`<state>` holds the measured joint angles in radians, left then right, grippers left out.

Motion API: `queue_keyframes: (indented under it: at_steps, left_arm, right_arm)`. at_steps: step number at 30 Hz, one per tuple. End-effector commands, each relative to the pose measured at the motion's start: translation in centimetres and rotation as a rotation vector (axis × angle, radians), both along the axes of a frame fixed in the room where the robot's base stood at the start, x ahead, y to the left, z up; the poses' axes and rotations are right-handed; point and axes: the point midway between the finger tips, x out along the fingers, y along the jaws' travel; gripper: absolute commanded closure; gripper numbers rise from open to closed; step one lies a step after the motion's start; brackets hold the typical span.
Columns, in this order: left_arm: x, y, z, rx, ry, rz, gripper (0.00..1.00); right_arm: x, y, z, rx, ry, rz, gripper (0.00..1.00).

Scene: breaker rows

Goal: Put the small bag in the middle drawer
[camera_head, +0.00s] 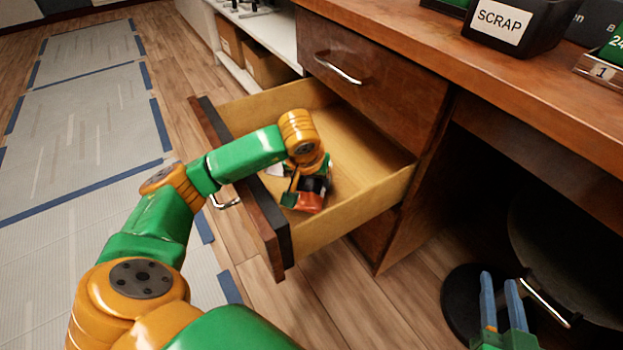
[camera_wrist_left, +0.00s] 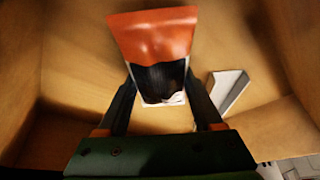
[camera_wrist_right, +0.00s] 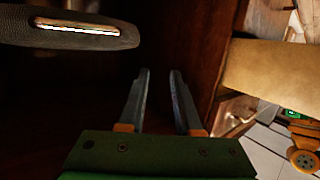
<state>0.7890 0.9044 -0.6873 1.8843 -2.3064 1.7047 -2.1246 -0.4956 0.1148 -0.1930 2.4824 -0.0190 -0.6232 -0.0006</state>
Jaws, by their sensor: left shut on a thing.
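The small bag (camera_wrist_left: 155,50), orange at one end and dark at the other, sits between the fingers of my left gripper (camera_wrist_left: 163,95), which is shut on it. In the head view the bag (camera_head: 303,200) is inside the open drawer (camera_head: 370,198), below the closed drawer. My left arm reaches over the drawer's front panel. I cannot tell whether the bag touches the drawer floor. My right gripper (camera_head: 503,305) is empty, with its fingers apart, to the right of the drawer; it also shows in the right wrist view (camera_wrist_right: 160,75).
A white object (camera_wrist_left: 228,90) lies in the drawer beside the bag. The closed drawer (camera_head: 375,75) is above. A black SCRAP bin (camera_head: 515,22) stands on the bench top. A dark stool (camera_head: 565,240) is under the bench near my right gripper.

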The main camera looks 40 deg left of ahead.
Motion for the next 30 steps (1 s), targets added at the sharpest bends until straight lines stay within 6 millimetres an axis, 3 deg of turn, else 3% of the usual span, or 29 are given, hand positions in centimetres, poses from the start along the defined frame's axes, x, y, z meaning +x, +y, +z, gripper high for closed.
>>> queue_keyframes:
  at_steps: [1, 2, 5, 17, 23, 30]
  left_arm:
    - [0.0, 0.0, 0.0, 0.0, 0.0, 0.0, 0.91]
    - [0.0, 0.0, 0.0, 0.0, 0.0, 0.0, 0.27]
    - [0.0, 0.0, 0.0, 0.0, 0.0, 0.0, 0.02]
    - [0.0, 0.0, 0.2, 0.0, 0.001, 0.0, 0.02]
    - [-0.4, -0.2, 1.8, 0.001, -0.002, -0.001, 0.02]
    - [-1.3, -0.5, 4.0, 0.0, -0.001, 0.0, 0.02]
  right_arm:
    - [0.1, 0.0, 0.2, 0.002, -0.009, 0.0, 0.67]
    - [0.1, 0.0, 0.3, 0.003, -0.015, 0.0, 0.67]
    - [0.1, 0.1, 0.3, 0.004, -0.016, 0.001, 0.67]
    - [-0.2, 0.0, -0.5, -0.006, 0.034, 0.001, 0.67]
    - [-2.0, -0.9, -4.3, -0.049, 0.253, -0.015, 0.67]
    - [-6.3, -2.4, -9.2, -0.111, 0.578, -0.038, 0.67]
